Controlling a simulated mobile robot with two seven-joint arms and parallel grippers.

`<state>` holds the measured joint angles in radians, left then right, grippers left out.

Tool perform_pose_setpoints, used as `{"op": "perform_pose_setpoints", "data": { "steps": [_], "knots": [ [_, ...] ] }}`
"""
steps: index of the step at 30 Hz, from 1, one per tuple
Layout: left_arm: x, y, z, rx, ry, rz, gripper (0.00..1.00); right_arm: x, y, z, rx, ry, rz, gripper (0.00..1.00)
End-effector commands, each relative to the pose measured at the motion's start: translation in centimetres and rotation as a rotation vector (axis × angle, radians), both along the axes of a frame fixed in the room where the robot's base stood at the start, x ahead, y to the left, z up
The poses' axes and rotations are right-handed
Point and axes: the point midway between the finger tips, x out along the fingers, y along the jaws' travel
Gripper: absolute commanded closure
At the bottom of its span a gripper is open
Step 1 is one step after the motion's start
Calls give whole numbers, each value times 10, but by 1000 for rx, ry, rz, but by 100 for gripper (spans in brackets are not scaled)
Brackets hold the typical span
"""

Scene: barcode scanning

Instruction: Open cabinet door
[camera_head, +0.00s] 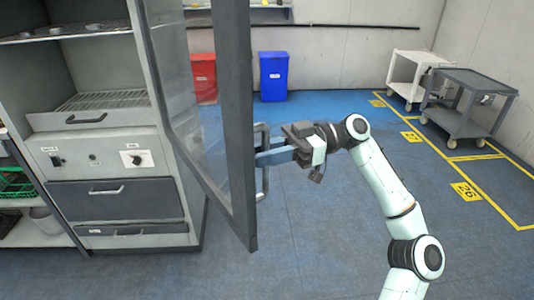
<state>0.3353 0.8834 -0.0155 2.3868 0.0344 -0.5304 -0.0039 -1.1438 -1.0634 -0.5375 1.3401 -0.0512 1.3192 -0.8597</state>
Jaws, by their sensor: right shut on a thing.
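The cabinet (105,160) stands at the left of the head view, with its interior exposed. Its glass door (232,120) has a dark frame and stands swung out toward me, seen nearly edge-on. A vertical handle (263,185) is on the door's right side. My right gripper (262,157) reaches in from the right and is shut on the handle; the exact finger contact is partly hidden by the handle and door edge. My left gripper is not in view.
A red bin (203,78) and a blue bin (273,77) stand at the back wall. A white cart (412,75) and a grey cart (468,105) stand at the right, by yellow floor lines. The blue floor in front of the cabinet is clear.

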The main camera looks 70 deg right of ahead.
Motion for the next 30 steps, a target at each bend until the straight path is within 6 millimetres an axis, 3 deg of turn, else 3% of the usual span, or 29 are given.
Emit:
{"op": "perform_pose_setpoints", "data": {
  "steps": [14,15,16,17,26,30],
  "knots": [
    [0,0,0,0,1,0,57,0,-1,2,3,-4,-3,100],
    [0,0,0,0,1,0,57,0,-1,2,3,-4,-3,75],
    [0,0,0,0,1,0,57,0,-1,2,3,-4,-3,65],
    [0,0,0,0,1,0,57,0,-1,2,3,-4,-3,63],
    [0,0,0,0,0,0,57,0,-2,1,1,-1,-2,63],
    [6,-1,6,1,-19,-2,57,-9,-12,2,3,-1,-4,63]
  ]
}}
